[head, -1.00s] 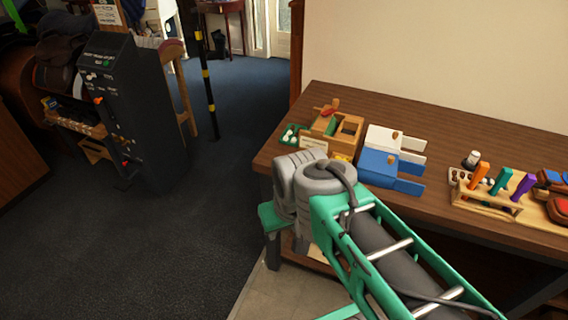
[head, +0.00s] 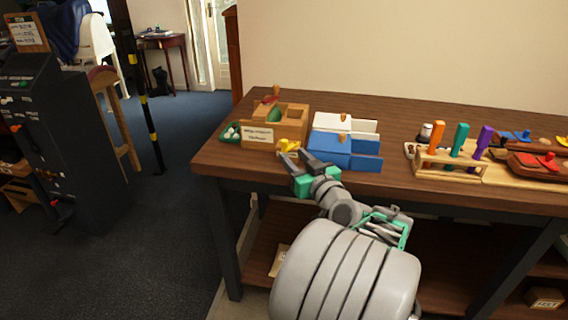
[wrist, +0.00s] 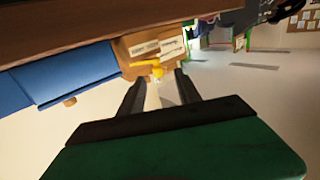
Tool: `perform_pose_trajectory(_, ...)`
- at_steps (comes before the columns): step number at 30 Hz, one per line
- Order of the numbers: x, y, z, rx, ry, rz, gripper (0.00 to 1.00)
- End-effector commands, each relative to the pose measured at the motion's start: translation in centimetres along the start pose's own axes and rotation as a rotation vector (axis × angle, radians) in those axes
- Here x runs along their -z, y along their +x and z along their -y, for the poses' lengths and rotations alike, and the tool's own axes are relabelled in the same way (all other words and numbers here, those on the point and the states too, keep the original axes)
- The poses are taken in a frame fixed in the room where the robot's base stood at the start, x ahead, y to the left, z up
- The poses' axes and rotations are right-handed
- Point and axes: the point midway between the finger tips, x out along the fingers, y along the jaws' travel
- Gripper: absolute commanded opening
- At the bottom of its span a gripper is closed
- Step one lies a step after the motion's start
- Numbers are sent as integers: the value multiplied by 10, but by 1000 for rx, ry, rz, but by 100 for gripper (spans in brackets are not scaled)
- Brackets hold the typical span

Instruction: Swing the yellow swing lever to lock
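The yellow swing lever (head: 288,145) is at the front right corner of a wooden box (head: 258,139) on the table, close to the blue box. In the wrist view the lever (wrist: 157,69) shows against the wooden box (wrist: 125,47), just beyond and between my fingertips. My gripper (head: 294,155) is at the table's front edge, close in front of the lever. In the wrist view my gripper (wrist: 161,79) is open, with nothing between its two fingers. I cannot tell whether a finger touches the lever.
A blue box (head: 335,150) and a white box (head: 345,126) stand just right of the lever. A green tray (head: 231,132) is at the left. A wooden rack (head: 450,166) with coloured handles stands farther right. The table front between them is clear.

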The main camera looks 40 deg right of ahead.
Motion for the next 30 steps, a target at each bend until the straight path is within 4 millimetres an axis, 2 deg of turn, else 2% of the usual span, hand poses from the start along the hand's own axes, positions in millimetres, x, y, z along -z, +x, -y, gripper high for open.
perform_pose_trajectory(2, 2, 2, -6, -11, 2, -18, 40)
perform_pose_trajectory(12, 5, 63, -5, -8, 3, -16, 40)
perform_pose_trajectory(15, 5, 73, -5, -9, 2, -15, 40)
perform_pose_trajectory(23, 4, 75, -6, -12, 2, -15, 40)
perform_pose_trajectory(30, 4, 75, -6, -12, 3, -15, 21)
